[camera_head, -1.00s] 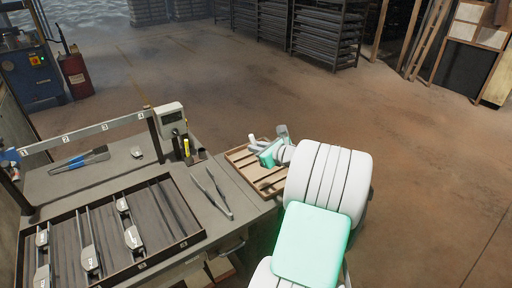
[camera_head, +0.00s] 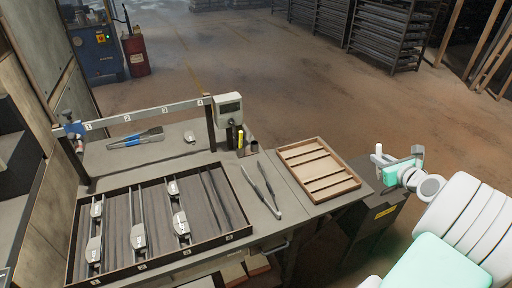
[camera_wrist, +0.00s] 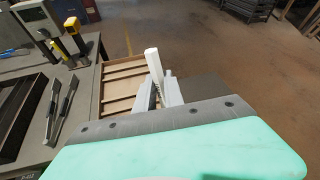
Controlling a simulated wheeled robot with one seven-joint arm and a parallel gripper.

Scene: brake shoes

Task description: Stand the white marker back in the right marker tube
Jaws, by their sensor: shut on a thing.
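My gripper (camera_head: 402,168) is shut on the white marker (camera_wrist: 152,62), which sticks up from between the fingers, slightly tilted in the wrist view. The marker's white end also shows in the head view (camera_head: 378,150). The gripper is held to the right of the wooden tray, apart from the marker tubes.
The slatted wooden tray (camera_head: 282,154) at the bench's right end looks empty. Tongs (camera_head: 262,190) lie between it and the large parts tray (camera_head: 246,233) holding several brake shoes. The grey device (camera_head: 228,106) stands behind the tubes. Open floor lies beyond.

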